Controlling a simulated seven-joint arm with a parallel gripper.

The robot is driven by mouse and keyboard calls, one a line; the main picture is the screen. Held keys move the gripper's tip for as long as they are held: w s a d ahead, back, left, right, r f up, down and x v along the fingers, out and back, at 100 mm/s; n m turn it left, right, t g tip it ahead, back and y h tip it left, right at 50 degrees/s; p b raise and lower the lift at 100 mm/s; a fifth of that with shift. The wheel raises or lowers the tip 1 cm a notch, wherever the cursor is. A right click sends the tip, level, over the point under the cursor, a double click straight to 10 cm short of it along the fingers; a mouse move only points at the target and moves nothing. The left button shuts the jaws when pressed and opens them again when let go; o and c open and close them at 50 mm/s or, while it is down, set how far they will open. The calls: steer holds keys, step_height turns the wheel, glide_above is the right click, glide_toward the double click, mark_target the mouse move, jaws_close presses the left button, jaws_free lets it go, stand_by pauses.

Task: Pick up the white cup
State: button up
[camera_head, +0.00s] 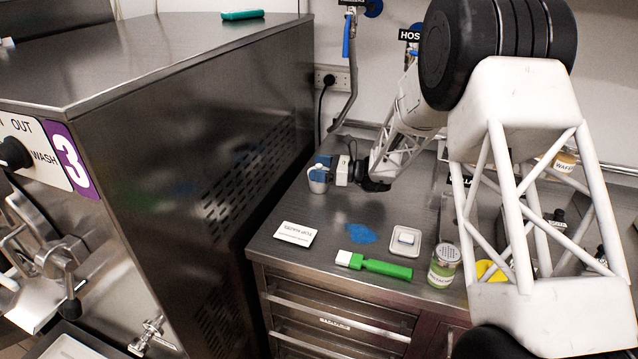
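The white cup (319,185) stands near the left rear edge of the steel counter, close to the freezer's side. My gripper (321,167) reaches in from the right, with its white body just right of the cup. Blue finger parts lie over the cup's upper part and hide some of its rim. At this size I cannot tell whether the fingers are closed on the cup or only around it. The cup looks upright and seems to be at counter level.
A white label card (295,234), a blue patch (361,233), a small white dish (406,241), a green-handled tool (375,265) and a jar with a perforated lid (444,265) lie toward the counter's front. The tall steel freezer (200,150) walls the left. My arm hides much of the right.

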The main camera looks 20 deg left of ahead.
steer(key=c, duration=0.5)
steer(key=shift+r, duration=0.75)
step_height(320, 180, up, 2)
steer(key=shift+r, duration=0.1)
steer(key=s+d+r, duration=0.1)
steer(key=s+d, duration=0.7)
steer(key=s, duration=0.5)
steer(key=shift+s+d+r, duration=0.15)
steer(key=shift+s+d, duration=0.05)
steer(key=shift+s, duration=0.1)
